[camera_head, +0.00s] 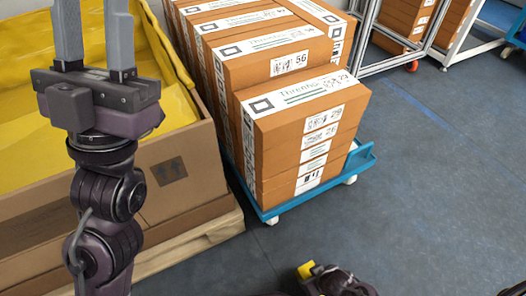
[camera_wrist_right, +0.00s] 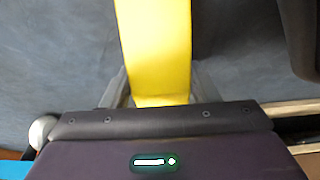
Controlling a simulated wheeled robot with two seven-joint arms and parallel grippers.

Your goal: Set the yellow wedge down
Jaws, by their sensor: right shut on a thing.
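The yellow wedge (camera_wrist_right: 155,45) fills the upper middle of the right wrist view as a bright strip between the fingers. A small part of the wedge (camera_head: 305,270) also shows at the bottom edge of the head view. My right gripper (camera_wrist_right: 156,90) is shut on the wedge, which is above the dark floor. Most of the right gripper is cut off in the head view. My left gripper (camera_head: 93,30) points up at the upper left of the head view, its two grey fingers apart with nothing between them.
Stacked brown boxes (camera_head: 300,140) with white labels stand on a blue wheeled cart (camera_head: 290,207). A large carton (camera_head: 180,180) with yellow lining stands on a wooden pallet (camera_head: 215,232) behind my left arm. White metal racks (camera_head: 375,60) stand at the back. The blue-grey floor (camera_head: 430,190) at right is clear.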

